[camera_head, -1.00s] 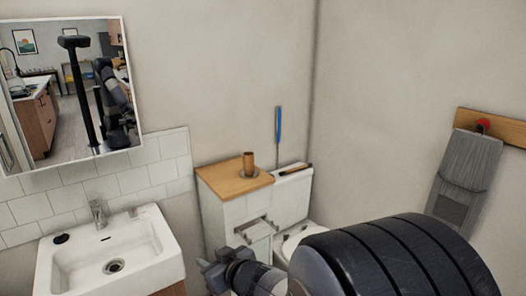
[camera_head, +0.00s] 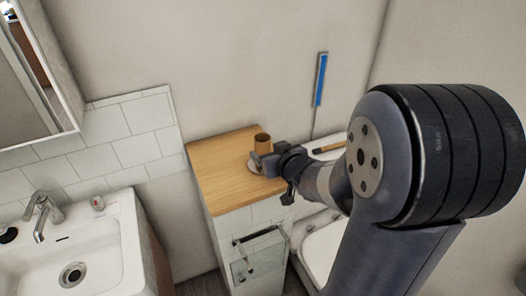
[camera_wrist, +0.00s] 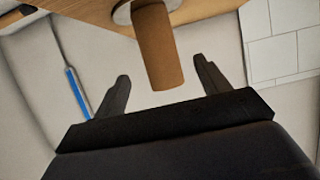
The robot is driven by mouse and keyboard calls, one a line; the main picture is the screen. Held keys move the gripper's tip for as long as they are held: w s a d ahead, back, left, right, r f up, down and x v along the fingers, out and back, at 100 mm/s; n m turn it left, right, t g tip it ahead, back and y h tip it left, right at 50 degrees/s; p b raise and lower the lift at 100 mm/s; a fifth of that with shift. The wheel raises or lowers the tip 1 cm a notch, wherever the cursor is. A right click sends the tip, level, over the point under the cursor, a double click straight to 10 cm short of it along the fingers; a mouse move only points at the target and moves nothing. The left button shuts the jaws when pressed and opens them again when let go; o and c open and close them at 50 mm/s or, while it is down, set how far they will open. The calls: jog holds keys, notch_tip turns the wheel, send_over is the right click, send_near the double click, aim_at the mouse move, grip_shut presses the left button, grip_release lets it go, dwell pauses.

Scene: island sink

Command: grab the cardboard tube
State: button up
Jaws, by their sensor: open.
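The brown cardboard tube (camera_head: 262,143) stands upright on a round pale base (camera_head: 255,167) on the wooden cabinet top. My gripper (camera_head: 262,165) is at the tube, low on its near side in the head view. In the wrist view the tube (camera_wrist: 158,50) shows between the two open fingers of my gripper (camera_wrist: 165,85), with a gap on each side. Its free end points toward the palm. No firm contact shows. In the head view my gripper partly hides the lower tube and the base.
The wooden cabinet top (camera_head: 215,172) is otherwise clear. A white sink (camera_head: 100,255) and a mirror cabinet (camera_head: 35,70) are on the left.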

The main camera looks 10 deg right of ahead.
aim_at(267, 150)
jog(key=shift+x, duration=1.9)
jog(key=shift+a+r, duration=0.1)
jog(key=c, duration=1)
